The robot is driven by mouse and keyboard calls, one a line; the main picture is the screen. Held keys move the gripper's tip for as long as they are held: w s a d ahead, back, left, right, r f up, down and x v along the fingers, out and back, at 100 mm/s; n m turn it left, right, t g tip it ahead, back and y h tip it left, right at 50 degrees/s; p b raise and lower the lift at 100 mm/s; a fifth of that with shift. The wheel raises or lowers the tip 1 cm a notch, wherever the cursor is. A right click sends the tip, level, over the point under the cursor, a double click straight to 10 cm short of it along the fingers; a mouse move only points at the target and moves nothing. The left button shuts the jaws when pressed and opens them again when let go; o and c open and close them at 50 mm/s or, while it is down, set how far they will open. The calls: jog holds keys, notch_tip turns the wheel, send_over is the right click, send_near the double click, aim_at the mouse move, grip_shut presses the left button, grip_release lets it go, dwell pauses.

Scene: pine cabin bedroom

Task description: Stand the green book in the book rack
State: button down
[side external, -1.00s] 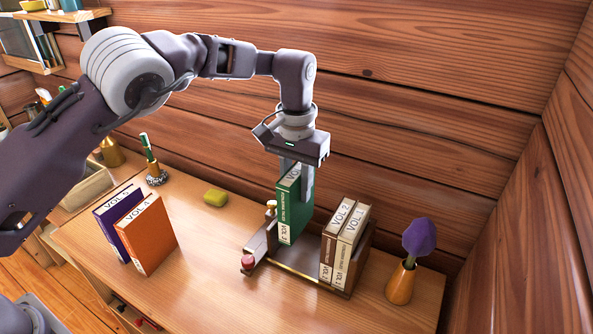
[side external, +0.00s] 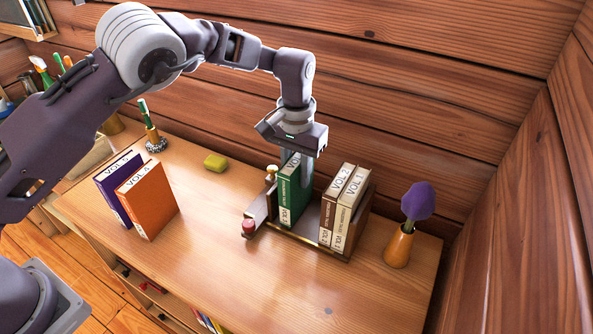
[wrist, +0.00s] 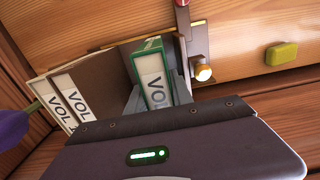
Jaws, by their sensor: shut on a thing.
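The green book (side external: 289,192) stands upright inside the book rack (side external: 300,240), near its left end. My gripper (side external: 297,178) is shut on the upper part of the green book from above. In the wrist view the green book (wrist: 152,72) shows between my fingers, close to the rack's left end piece (wrist: 200,42). Whether its bottom touches the rack floor is hard to tell. Two pale volumes, VOL 2 (side external: 333,205) and VOL 1 (side external: 350,212), stand at the rack's right end, with a gap between them and the green book.
A purple book (side external: 116,190) and an orange book (side external: 149,200) stand on the desk at left. A yellow block (side external: 215,163) lies behind. An orange vase with a purple flower (side external: 398,246) stands right of the rack. The front desk area is clear.

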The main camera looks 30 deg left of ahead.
aim_at(296, 158)
jog(key=shift+f, duration=0.45)
jog(key=c, duration=1)
grip_release()
jog(key=shift+c, duration=0.2)
notch_tip(296, 158, up, 7)
jog(key=shift+r, duration=0.1)
jog(key=s+a+r+n+t+h, duration=0.1)
jog(key=s+a+r, duration=0.4)
jog(key=s+r, duration=0.3)
jog(key=s+a+r+t+h, duration=0.1)
jog(key=s+a+r, duration=0.4)
jog(key=r, duration=0.4)
jog(key=s+a+f+t+y, duration=0.1)
jog(key=s+a, duration=0.1)
jog(key=s, duration=0.8)
jog(key=s+a+f+m+t+y, duration=0.1)
jog(key=s+a+t, duration=0.1)
jog(key=s, duration=0.9)
jog(key=shift+a+t, duration=0.3)
jog(key=shift+a, duration=0.15)
